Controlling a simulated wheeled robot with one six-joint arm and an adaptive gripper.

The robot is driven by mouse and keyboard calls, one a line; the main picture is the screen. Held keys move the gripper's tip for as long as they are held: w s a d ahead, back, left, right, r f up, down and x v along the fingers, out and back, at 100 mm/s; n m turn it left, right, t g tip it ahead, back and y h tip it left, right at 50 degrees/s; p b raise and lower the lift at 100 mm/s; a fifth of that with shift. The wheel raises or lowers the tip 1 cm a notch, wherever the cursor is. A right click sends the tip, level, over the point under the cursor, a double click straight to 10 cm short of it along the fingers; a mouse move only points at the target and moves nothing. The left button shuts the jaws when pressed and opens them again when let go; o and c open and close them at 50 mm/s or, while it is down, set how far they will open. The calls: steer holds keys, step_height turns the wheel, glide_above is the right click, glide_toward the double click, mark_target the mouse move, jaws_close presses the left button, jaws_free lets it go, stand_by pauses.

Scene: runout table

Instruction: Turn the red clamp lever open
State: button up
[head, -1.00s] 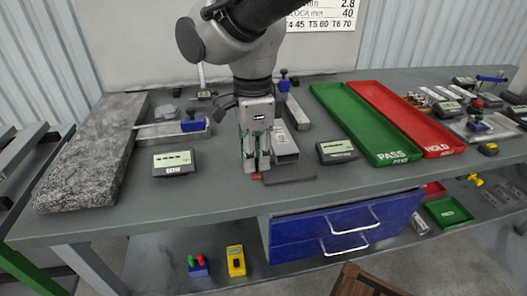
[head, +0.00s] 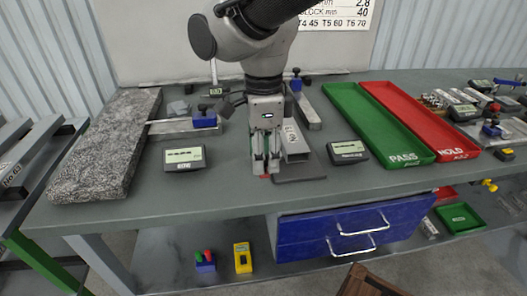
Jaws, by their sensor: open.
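My gripper (head: 266,167) points straight down near the front middle of the table, with its fingers open. A small red piece (head: 265,177), probably the clamp lever, shows just under the fingertips. The fingers hide most of it, so I cannot tell its angle or whether they touch it. A dark flat plate (head: 305,179) and a grey metal block (head: 296,152) lie just right of the fingers.
A black display box (head: 184,158) stands left of my gripper and another (head: 347,152) stands right. A granite slab (head: 88,175) lies far left. The green PASS tray (head: 375,125) and red HOLD tray (head: 425,125) lie right.

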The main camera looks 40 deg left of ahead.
step_height(320, 180, up, 12)
stand_by(0.5)
stand_by(0.4)
steer(key=d+f+n, duration=0.3)
steer(key=f+n, duration=0.1)
steer(key=n, duration=0.6)
steer(key=w+d+r+n, duration=0.1)
steer(key=w+d+n, duration=0.45)
steer(key=d, duration=0.85)
steer(key=w+d+n, duration=0.2)
steer(key=w+d, duration=0.6)
steer(key=d, duration=0.5)
steer(key=s+d+m+t, duration=0.2)
steer(key=s+d+m, duration=0.1)
steer(key=d, duration=1.3)
steer(key=s+d+r+m+t, duration=0.1)
steer(key=d+m, duration=0.4)
steer(key=d, duration=1.2)
steer(key=s+t, duration=0.1)
steer(key=s, duration=0.1)
steer(key=shift+s, duration=0.35)
